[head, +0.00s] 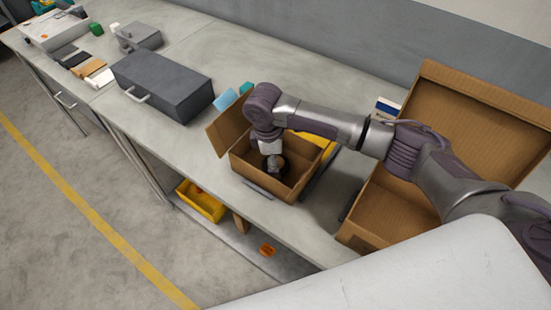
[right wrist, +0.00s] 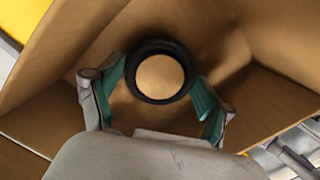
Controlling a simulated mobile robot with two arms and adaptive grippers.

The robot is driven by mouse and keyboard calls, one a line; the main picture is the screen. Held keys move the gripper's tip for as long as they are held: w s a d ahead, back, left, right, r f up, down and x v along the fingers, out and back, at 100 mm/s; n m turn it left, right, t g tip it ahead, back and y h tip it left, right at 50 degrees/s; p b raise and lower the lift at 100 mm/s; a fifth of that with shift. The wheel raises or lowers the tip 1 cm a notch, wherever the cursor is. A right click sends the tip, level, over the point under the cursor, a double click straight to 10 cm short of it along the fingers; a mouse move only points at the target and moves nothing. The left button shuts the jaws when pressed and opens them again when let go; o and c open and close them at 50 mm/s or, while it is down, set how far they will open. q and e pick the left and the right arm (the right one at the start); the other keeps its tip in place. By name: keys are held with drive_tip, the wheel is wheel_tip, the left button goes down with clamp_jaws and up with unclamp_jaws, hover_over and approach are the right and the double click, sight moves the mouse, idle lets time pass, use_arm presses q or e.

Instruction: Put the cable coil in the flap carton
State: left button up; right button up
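The cable coil (right wrist: 134,84) is a black ring seen from above in the right wrist view, with brown cardboard showing through its hole. In the head view it is a dark shape (head: 284,163) inside the smaller brown carton (head: 258,180), which has a raised flap at its left. My right gripper (head: 273,163) reaches down into this carton. In the right wrist view its green-padded fingers (right wrist: 160,80) stand on either side of the coil, close to its rim. I cannot tell whether they press on it. My left gripper is not in view.
A larger open carton (head: 392,205) with a raised lid stands to the right. A yellow bin (head: 201,201) is on the shelf below.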

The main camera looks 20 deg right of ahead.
drive_tip(key=o, duration=0.4)
drive_tip(key=shift+c, duration=0.2)
drive_tip(key=shift+r, duration=0.15)
wheel_tip(320, 180, up, 12)
drive_tip(key=a+b, duration=0.1)
drive_tip(key=shift+w+a+b, duration=0.2)
drive_tip(key=shift+b, duration=0.2)
